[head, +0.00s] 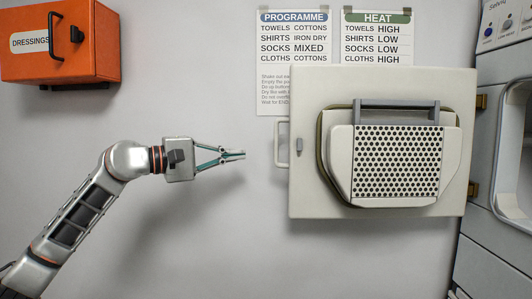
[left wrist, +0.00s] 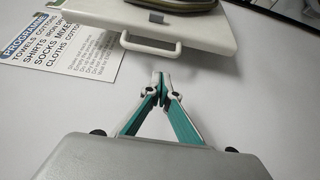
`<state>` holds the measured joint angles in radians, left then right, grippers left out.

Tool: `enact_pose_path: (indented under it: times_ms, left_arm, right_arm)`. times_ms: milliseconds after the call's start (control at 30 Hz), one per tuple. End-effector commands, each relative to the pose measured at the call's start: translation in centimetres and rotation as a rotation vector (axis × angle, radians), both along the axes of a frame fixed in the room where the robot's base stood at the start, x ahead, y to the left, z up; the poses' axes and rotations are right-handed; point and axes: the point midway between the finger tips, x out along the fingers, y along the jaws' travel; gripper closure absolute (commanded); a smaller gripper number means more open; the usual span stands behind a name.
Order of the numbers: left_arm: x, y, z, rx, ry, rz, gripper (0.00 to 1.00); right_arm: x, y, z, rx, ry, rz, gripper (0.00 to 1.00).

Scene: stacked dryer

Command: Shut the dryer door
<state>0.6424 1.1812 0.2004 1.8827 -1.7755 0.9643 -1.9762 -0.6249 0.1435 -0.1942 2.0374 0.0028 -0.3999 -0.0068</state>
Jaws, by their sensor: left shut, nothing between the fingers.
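The dryer door (head: 307,180) is a cream panel swung wide open, its inner face with a perforated filter (head: 397,162) turned toward me. It hangs on brass hinges at its right edge, beside the dryer (head: 488,182). A white loop handle (head: 282,145) sticks out from the door's left edge; it also shows in the left wrist view (left wrist: 151,46). My left gripper (head: 243,154) is shut and empty, a short gap to the left of the handle. In the left wrist view its fingertips (left wrist: 160,78) point toward the handle without touching it. My right gripper is not in view.
An orange box (head: 85,50) labelled DRESSINGS with black handles is on the wall at upper left. Programme (head: 294,50) and heat (head: 377,40) signs hang on the wall behind the door. The wall below the door and left gripper is clear.

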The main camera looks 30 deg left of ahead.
Motion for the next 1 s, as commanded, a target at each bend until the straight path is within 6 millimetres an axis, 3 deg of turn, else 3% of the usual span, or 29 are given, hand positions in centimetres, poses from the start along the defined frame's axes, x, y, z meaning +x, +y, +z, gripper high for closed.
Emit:
enact_pose_path:
  times_ms: [200,500,700,1000]
  left_arm:
    - [2.6,-1.5,0.8,-0.006,-0.008,-0.004,1.0]
    - [6.7,-3.5,0.4,-0.006,-0.003,-0.003,1.0]
    - [7.8,-4.1,0.1,-0.003,0.0,-0.002,1.0]
    - [8.0,-4.2,0.0,-0.003,0.001,-0.002,1.0]
  right_arm:
    - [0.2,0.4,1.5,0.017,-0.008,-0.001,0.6]
    - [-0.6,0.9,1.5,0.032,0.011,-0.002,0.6]
    - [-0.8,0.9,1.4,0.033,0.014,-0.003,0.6]
    - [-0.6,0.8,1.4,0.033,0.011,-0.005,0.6]
